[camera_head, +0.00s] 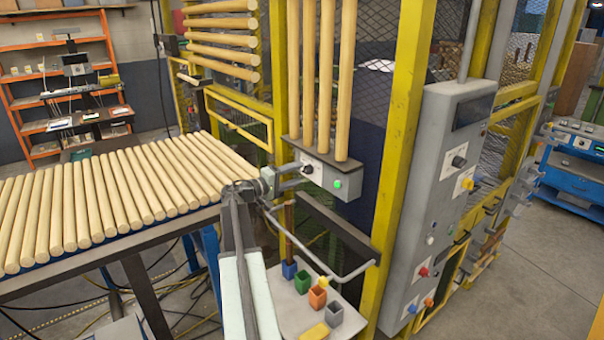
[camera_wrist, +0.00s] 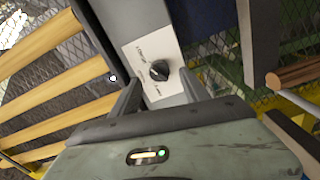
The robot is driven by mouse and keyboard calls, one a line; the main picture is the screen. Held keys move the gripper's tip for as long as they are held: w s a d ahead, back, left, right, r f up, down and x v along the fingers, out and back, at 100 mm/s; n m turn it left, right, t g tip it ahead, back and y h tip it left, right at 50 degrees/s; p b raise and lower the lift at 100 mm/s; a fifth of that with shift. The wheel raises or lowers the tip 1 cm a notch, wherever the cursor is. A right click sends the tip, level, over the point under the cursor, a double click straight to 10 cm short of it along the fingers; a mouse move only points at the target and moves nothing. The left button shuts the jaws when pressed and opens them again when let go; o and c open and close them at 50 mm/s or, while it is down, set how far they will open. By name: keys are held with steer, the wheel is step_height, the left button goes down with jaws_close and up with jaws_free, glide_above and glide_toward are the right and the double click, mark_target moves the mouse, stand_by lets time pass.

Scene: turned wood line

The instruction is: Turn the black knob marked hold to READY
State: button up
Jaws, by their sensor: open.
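A black knob (camera_wrist: 158,70) sits on a white label plate on a grey box in the wrist view. Small lettering stands on either side of it, too small to read surely. In the head view the same box (camera_head: 325,181) hangs under the upright wooden rods, with its black knob (camera_head: 307,169) at left and a green button at right. My gripper (camera_wrist: 158,88) is open, its dark fingers either side of the knob's line and apart from the knob. In the head view my gripper (camera_head: 290,181) reaches the box from the left.
A grey cabinet (camera_head: 440,190) at right carries another black knob (camera_head: 459,161), a yellow knob and several buttons. Yellow posts and mesh stand around the box. A bent metal rail (camera_head: 345,278) and small coloured bins lie below. Wooden rods (camera_head: 100,200) cover the left table.

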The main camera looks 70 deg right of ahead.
steer(key=v, duration=0.4)
steer(key=shift+w+a, duration=0.15)
steer(key=shift+a, duration=0.15)
